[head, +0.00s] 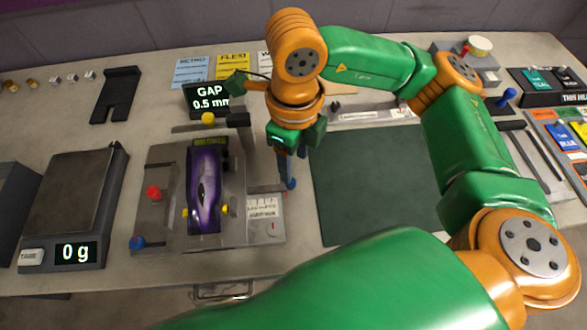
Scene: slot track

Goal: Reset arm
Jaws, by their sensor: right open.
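My right arm, green and orange, reaches across the table from the right. My right gripper (288,160) points down just right of the car fixture (157,210). It is open, and its fingertips are partly hidden by its own body and hard to tell apart from a blue part (291,184) below it. I cannot tell whether it touches that part. A purple slot car (205,190) sits in the fixture. My left gripper is not in view.
A scale (70,205) reading 0 g stands at the left. A display (209,98) reads GAP 0.5 mm behind the fixture. A dark green mat (370,190) lies bare under my right arm. Label cards and racks (550,85) fill the right side.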

